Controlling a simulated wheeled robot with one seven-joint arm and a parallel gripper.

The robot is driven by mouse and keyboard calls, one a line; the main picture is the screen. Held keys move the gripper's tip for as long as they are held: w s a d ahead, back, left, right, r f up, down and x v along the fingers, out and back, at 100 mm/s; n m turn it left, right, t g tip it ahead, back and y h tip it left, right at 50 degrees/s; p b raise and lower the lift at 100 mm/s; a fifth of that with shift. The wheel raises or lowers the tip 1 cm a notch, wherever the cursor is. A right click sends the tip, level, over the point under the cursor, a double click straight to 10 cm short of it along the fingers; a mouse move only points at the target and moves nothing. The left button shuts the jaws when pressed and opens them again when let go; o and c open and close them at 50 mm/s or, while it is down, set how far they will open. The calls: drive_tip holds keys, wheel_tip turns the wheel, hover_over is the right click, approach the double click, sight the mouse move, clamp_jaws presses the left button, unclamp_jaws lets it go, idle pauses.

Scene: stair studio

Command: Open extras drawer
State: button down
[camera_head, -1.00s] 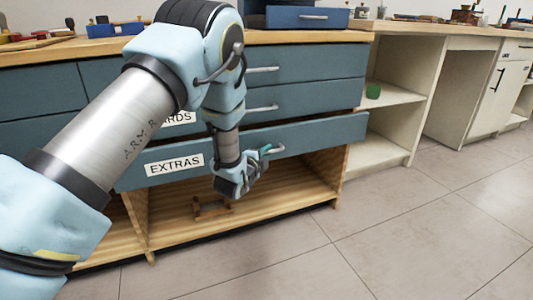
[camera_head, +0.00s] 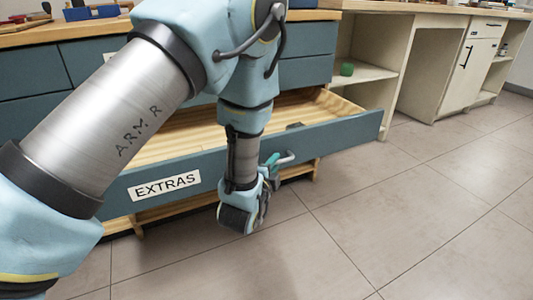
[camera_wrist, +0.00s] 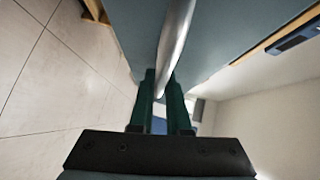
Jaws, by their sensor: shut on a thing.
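The extras drawer (camera_head: 335,138) is a blue-grey front with a white EXTRAS label, pulled well out of the cabinet. Its pale wooden inside shows behind the front, with a small dark item near the front panel. My gripper (camera_head: 272,161) is at the drawer's metal bar handle (camera_head: 287,158), in front of the panel. In the wrist view the green fingers of my gripper (camera_wrist: 168,90) are shut around the handle (camera_wrist: 175,45). My arm hides the middle of the drawer and part of the cabinet.
The grey tiled floor (camera_head: 330,240) in front of the drawer is clear. White open shelves (camera_head: 365,75) with a green cup (camera_head: 346,69) stand to the right. A wooden worktop (camera_head: 30,34) runs above the drawers.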

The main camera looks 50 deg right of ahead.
drive_tip(key=shift+s+a, duration=0.4)
drive_tip(key=shift+s, duration=0.45)
drive_tip(key=c, duration=1.2)
unclamp_jaws()
drive_tip(key=shift+o, duration=0.2)
drive_tip(key=p+v, duration=0.1)
drive_tip(key=v, duration=0.9)
drive_tip(key=shift+s+a, duration=0.15)
drive_tip(key=shift+a, duration=0.2)
